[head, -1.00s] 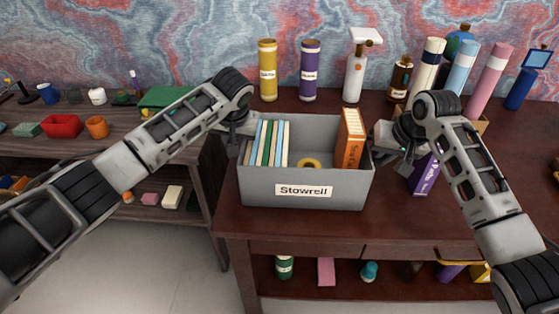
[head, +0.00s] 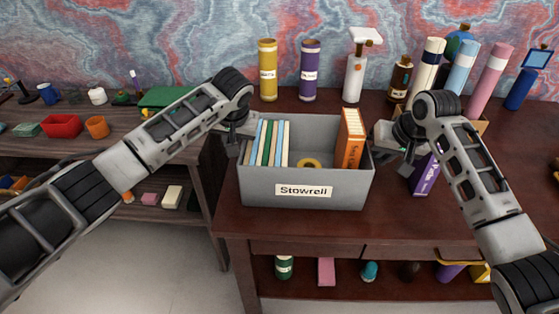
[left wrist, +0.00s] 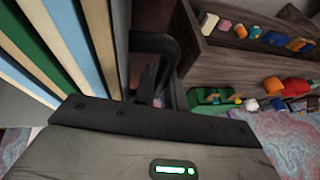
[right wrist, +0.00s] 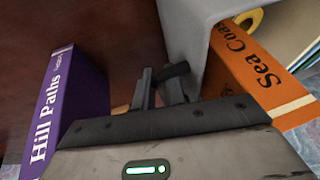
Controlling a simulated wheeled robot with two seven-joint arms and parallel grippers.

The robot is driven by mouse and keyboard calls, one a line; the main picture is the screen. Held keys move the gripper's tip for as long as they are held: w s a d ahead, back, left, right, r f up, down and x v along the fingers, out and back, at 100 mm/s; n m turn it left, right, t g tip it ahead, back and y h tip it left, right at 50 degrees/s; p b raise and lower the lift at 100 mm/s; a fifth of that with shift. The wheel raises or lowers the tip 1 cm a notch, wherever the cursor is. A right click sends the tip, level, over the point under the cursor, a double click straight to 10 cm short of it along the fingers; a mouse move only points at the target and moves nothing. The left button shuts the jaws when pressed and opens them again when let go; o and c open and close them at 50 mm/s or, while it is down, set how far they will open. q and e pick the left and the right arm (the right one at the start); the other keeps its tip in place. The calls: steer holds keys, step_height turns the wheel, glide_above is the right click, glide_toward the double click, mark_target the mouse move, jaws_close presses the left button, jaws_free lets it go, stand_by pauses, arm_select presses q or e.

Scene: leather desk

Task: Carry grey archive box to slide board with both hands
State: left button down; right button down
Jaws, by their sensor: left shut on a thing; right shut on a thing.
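The grey archive box (head: 260,188), labelled "Stowrell", sits at the front left of the dark red desk. It holds several thin books (head: 272,143) at its left, an orange book (head: 350,138) at its right and a yellow ring (head: 309,163) between them. My left gripper (head: 238,140) is shut on the box's left side, where a dark handle (left wrist: 157,48) shows in the left wrist view. My right gripper (head: 380,152) is shut on the box's right side; its fingers show in the right wrist view (right wrist: 160,88). I cannot make out a slide board.
A purple book (head: 424,175) stands close to my right gripper. Bottles, a spray bottle (head: 355,75) and tall cylinders (head: 462,68) line the desk's back. A lower wooden shelf unit (head: 150,178) with small items stands left. The desk's front right is clear.

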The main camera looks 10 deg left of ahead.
arm_select(q)
steer(key=shift+w+r, duration=0.15)
steer(key=shift+r, duration=0.15)
arm_select(e)
steer(key=shift+w+r, duration=0.15)
steer(key=shift+r, duration=0.15)
